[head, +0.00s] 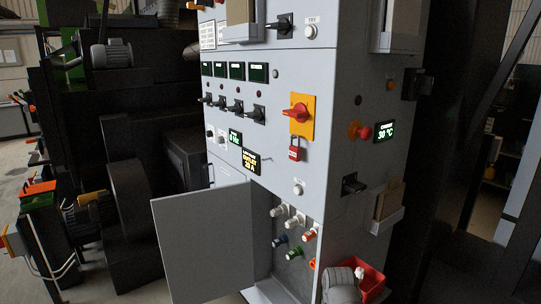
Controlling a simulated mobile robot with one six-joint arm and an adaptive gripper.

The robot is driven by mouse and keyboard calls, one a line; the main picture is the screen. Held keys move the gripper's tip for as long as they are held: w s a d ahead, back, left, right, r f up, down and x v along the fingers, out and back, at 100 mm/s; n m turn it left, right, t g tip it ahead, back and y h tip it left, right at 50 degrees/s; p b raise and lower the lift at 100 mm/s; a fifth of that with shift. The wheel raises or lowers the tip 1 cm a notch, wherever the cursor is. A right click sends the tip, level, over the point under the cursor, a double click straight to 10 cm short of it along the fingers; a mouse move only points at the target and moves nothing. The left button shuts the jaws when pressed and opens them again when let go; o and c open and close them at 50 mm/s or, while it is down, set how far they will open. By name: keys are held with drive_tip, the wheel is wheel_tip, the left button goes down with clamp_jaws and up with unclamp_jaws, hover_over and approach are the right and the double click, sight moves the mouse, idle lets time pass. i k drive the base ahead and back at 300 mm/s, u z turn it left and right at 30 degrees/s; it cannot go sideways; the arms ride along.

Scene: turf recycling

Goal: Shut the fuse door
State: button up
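The fuse door (203,246) is a flat grey panel at the lower left of the grey control cabinet (272,139). It stands open, swung out to the left. The fuse compartment (287,266) behind it is exposed, with several white, blue, green and orange-red fuse caps inside. The door's lower edge is near the bottom of the head view. My gripper is not in view.
A red-and-yellow rotary switch (299,114) and a red padlock (294,150) are on the cabinet front above the compartment. A red bin (371,280) with a grey roll (341,285) beside it stands at the lower right. Dark machinery (130,200) lies left of the door.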

sight(205, 237)
drive_tip(key=u, duration=2.3)
drive_tip(key=i, duration=2.3)
